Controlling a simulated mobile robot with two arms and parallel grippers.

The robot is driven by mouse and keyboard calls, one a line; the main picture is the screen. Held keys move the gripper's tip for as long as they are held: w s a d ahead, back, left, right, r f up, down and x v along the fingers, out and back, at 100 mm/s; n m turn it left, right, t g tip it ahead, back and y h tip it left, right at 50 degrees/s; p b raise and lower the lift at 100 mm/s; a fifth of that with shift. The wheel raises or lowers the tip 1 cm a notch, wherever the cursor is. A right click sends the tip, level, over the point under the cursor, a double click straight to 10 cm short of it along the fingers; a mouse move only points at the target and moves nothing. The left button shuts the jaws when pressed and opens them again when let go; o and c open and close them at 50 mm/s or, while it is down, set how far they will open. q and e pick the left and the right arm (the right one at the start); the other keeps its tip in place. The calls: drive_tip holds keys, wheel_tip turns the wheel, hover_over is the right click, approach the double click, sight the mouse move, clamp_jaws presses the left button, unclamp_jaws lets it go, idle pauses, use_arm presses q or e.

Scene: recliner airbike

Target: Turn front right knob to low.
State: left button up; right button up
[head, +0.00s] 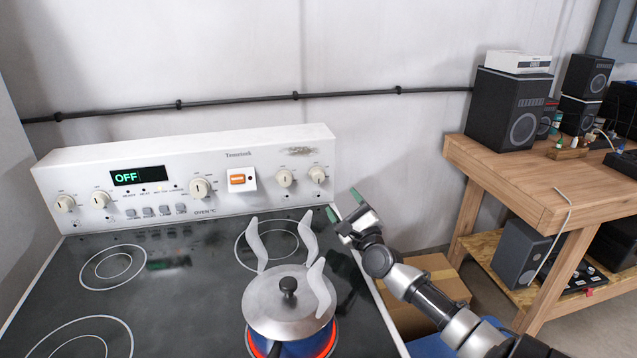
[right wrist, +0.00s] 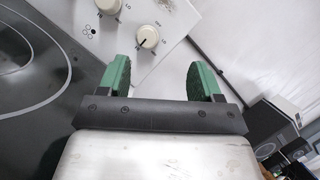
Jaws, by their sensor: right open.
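The stove's back panel (head: 120,172) carries two white knobs at its right end: an inner knob (head: 285,178) and an outermost knob (head: 317,174). I cannot read which one is front right. My right gripper (head: 345,205) is open and empty, just right of and below the panel's right end. In the right wrist view, the outermost knob (right wrist: 147,37) shows beyond the gap between the green fingers (right wrist: 158,72), apart from them. The inner knob (right wrist: 107,5) is at the top edge, left of the fingers. The outermost knob's dial has a dark pointer mark.
A lidded pot (head: 290,300) stands on the glowing front right burner (head: 253,345). Pale curved pieces show around and behind it. The display (head: 137,176) reads OFF. A cardboard box (head: 432,280) and a wooden workbench (head: 545,195) stand right of the stove.

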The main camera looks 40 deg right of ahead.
sight(319, 179)
drive_tip(key=w+d, duration=0.1)
drive_tip(key=w, duration=0.2)
drive_tip(key=w+d+b, duration=0.1)
drive_tip(key=w, duration=0.7)
drive_tip(key=shift+d+b, duration=0.4)
use_arm(q)
drive_tip(key=shift+w+f, duration=0.25)
drive_tip(key=shift+f, duration=0.25)
drive_tip(key=shift+w+f, duration=0.2)
drive_tip(key=shift+f, duration=0.3)
use_arm(e)
drive_tip(key=shift+x, duration=0.75)
drive_tip(key=shift+r, duration=0.1)
drive_tip(key=c, duration=0.9)
use_arm(q)
drive_tip(key=shift+s, duration=0.15)
